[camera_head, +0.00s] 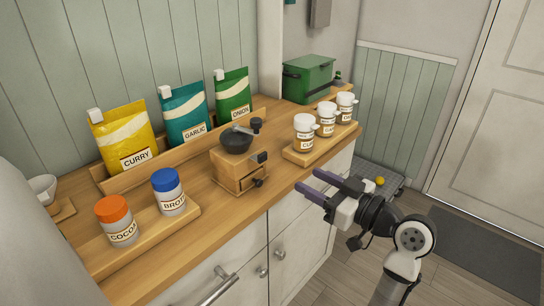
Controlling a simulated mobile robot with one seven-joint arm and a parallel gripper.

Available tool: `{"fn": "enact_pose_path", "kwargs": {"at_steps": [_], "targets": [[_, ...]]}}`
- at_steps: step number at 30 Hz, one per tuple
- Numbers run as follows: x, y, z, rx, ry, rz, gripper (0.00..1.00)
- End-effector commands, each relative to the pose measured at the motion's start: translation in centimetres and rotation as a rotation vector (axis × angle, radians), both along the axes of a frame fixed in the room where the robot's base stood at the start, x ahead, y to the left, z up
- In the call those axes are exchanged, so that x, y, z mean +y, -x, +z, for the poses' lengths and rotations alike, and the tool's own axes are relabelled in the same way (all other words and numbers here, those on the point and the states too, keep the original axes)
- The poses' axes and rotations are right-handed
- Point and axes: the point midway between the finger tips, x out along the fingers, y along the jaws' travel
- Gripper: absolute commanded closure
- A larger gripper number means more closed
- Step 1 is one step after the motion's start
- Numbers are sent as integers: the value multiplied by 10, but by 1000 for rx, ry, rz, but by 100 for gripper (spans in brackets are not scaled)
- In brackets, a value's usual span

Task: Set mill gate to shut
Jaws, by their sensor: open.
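The mill (238,172) is a wooden box with a black bowl and crank on top, standing upright on the wooden counter. A small black gate piece (259,157) sticks out from the upper right of its body. A small drawer with a dark knob shows low on its front. Whether the gate is open or shut I cannot tell at this size. My gripper (306,185) is open and empty, to the right of the mill and apart from it, just off the counter's front edge. Its two purple fingers point left toward the mill.
Three labelled jars (326,120) stand on a wooden board behind my gripper. Cocoa (117,222) and broth (169,192) jars stand on a tray at left. Curry, garlic and onion bags (185,115) line the back. A green box (307,78) sits at the far end.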

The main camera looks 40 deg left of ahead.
Motion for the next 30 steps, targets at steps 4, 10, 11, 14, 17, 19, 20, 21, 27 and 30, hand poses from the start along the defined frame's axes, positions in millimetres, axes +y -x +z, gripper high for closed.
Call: {"fn": "enact_pose_path", "kwargs": {"at_steps": [4, 10, 11, 14, 17, 19, 20, 21, 27, 30], "targets": [[20, 0, 2, 2, 1, 5, 53], [63, -3, 4, 3, 1, 7, 53], [69, -4, 4, 2, 1, 6, 53], [90, -6, 4, 3, 1, 5, 53], [108, -7, 3, 2, 1, 4, 53], [118, -8, 3, 2, 0, 4, 53], [121, -9, 3, 3, 0, 3, 53], [125, -9, 2, 2, 1, 2, 53], [135, -10, 1, 0, 0, 1, 53], [136, -10, 0, 0, 0, 1, 53]]}}
